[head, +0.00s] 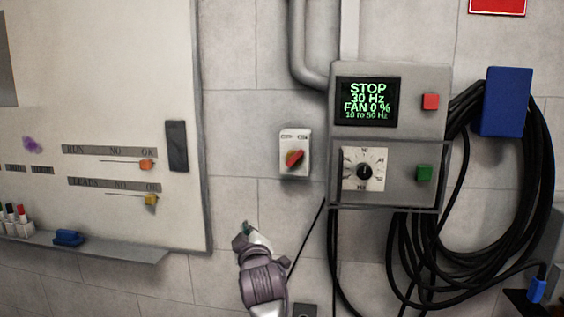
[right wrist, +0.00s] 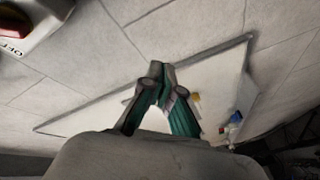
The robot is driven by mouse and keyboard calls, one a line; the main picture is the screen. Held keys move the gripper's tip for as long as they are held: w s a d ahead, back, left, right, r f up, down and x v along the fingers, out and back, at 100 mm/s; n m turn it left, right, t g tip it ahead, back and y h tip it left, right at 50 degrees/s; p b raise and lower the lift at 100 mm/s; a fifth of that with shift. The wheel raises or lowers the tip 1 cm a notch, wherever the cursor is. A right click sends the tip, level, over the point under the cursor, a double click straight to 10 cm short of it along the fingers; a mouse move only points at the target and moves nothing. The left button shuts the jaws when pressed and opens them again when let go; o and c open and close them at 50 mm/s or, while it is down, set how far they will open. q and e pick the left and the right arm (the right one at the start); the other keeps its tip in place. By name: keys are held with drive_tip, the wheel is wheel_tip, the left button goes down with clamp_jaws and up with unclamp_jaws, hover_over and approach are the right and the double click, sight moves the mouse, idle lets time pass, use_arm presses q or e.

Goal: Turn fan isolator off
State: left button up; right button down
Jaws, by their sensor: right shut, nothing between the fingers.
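The fan isolator (head: 303,171) is a small white box on the wall with a red handle on a yellow part; the handle sits tilted, its red end to the upper right. Small labels above it are too small to read in the head view. Part of the box with its red handle (right wrist: 17,17) and an "OFF" label shows at the top left of the right wrist view. My right gripper (head: 245,230) is shut and empty, below and left of the isolator, apart from it. Its fingers (right wrist: 157,80) meet at the tips in the right wrist view. My left gripper is not in view.
Right of the isolator, a grey control box (head: 387,194) carries a dial, red and green buttons and a display reading "STOP, 30 Hz, FAN 0 %". Black cables (head: 540,170) hang farther right. A whiteboard (head: 90,100) is at left. Bare wall surrounds the isolator.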

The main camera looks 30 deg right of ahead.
sight(295, 158)
drive_tip(key=s+d+r+m+t+h, duration=0.1)
drive_tip(key=s+d+r, duration=0.1)
drive_tip(key=r, duration=0.6)
drive_tip(key=s+d+r+h, duration=0.2)
drive_tip(key=s+r, duration=0.2)
drive_tip(key=r, duration=0.4)
drive_tip(key=shift+m+t+h, duration=0.3)
drive_tip(key=shift+m+t, duration=0.1)
drive_tip(key=p+x, duration=0.5)
drive_tip(key=x, duration=0.5)
drive_tip(key=s+d+f+p, duration=0.1)
drive_tip(key=d+f+p, duration=0.1)
drive_tip(key=f, duration=0.1)
drive_tip(key=shift+s+d, duration=0.25)
drive_tip(key=shift+s, duration=0.15)
drive_tip(key=shift+f, duration=0.1)
drive_tip(key=shift+w+a, duration=0.1)
drive_tip(key=shift+w, duration=0.05)
